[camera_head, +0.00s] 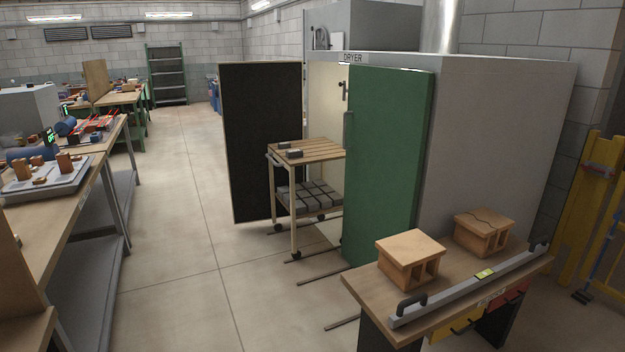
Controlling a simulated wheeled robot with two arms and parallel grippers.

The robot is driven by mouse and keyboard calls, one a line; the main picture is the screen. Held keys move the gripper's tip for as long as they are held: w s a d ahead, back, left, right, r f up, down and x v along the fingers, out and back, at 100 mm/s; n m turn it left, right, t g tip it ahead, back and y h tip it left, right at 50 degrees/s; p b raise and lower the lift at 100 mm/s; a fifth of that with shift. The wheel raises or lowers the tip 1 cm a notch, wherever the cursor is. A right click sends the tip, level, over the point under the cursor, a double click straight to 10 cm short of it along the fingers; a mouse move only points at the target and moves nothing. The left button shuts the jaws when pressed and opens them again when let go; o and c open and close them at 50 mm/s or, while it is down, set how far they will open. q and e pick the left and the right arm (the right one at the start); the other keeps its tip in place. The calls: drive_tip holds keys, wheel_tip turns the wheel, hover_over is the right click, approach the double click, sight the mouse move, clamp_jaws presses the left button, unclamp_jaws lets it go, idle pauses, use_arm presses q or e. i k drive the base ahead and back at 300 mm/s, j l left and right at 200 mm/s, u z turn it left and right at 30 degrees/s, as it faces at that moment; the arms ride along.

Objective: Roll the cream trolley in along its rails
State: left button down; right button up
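The cream trolley (294,213) stands upright on its castors at the mouth of the dryer (500,140), partly hidden behind the green door. Its slatted wooden top (312,150) carries small grey blocks (289,150), and its lower shelf holds several grey bricks (308,195). Dark rails (322,277) show on the floor in front of the dryer; part of their length is hidden by the door. The green door (385,160) and a black-faced door panel (262,140) stand open on either side of the trolley. Neither of my grippers shows.
A workbench (60,225) lines the left. The floor (180,240) between is clear.

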sight(307, 198)
drive_tip(key=i+u, duration=0.4)
drive_tip(key=i, duration=1.85)
drive_tip(key=i+j+z, duration=0.1)
drive_tip(key=i, duration=0.5)
drive_tip(key=i+j, duration=0.1)
drive_tip(key=i, duration=0.5)
drive_tip(key=i+j+z, duration=0.1)
drive_tip(key=i, duration=0.5)
drive_tip(key=i+j+z, duration=0.2)
drive_tip(key=i+z, duration=0.15)
drive_tip(key=i, duration=0.25)
